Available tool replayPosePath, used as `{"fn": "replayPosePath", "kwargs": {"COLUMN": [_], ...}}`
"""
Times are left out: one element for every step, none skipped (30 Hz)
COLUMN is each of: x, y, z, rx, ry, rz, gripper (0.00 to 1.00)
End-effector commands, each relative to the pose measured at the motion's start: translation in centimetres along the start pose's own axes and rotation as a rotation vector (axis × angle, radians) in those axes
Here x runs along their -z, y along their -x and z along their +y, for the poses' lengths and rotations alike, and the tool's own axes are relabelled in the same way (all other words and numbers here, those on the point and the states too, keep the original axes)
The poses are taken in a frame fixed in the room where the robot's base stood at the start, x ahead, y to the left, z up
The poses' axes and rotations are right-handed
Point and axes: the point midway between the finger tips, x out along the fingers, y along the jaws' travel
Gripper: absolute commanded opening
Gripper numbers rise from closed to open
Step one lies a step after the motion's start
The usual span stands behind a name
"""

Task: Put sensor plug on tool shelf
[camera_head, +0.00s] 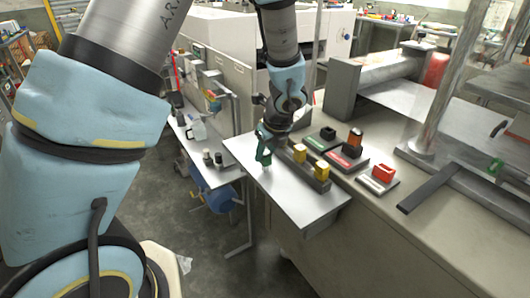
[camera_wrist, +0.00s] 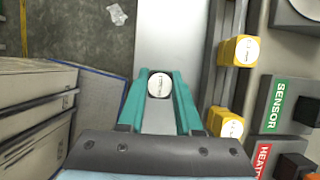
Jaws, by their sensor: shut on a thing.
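My gripper (camera_head: 264,158) is over the pale metal plate (camera_head: 292,197) at the front of the bench. In the wrist view its teal fingers (camera_wrist: 159,88) are closed around the sensor plug (camera_wrist: 158,84), which shows a round white top with a label too small to read. The head view does not show the plug clearly. I cannot tell whether the plug touches the plate. A lower side shelf (camera_head: 208,178) stands to the left; I cannot tell which surface is the tool shelf.
Two yellow plugs (camera_head: 300,153) stand on a dark rail (camera_head: 310,172) right of my gripper. Beyond it are the SENSOR base (camera_head: 321,142) with a black socket, a red-labelled base (camera_head: 343,163) and a base with a red block (camera_head: 383,174). Small bottles (camera_head: 213,158) stand on the side shelf.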

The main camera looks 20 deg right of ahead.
Motion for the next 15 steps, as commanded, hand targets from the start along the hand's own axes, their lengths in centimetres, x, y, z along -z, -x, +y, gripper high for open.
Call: {"fn": "replayPosePath", "kwargs": {"x": [0.08,0.05,0.04,0.04,0.04,0.04,0.04,0.04,0.03,0.03,0.03,0.03,0.03,0.03,0.02], "y": [-0.21,-0.13,-0.11,-0.11,-0.11,-0.11,-0.11,-0.10,-0.10,-0.10,-0.10,-0.10,-0.10,-0.10,-0.08], "z": [0.01,0.01,0.01,0.01,0.01,0.01,0.01,0.01,0.01,0.02,0.01,0.01,0.01,0.01,0.01], "rx": [0.000,0.000,0.000,0.000,0.000,0.000,0.000,0.000,0.000,0.000,0.000,0.000,0.000,0.000,0.000], "ry": [0.000,0.000,0.000,0.000,0.000,0.000,0.000,0.000,0.000,0.000,0.000,0.000,0.000,0.000,0.000], "rz": [0.000,0.000,0.000,0.000,0.000,0.000,0.000,0.000,0.000,0.000,0.000,0.000,0.000,0.000,0.000], "gripper": [0.34,0.38,0.42,0.46,0.49,0.54,0.57,0.60,0.63,0.63,0.63,0.63,0.63,0.63,0.63]}}
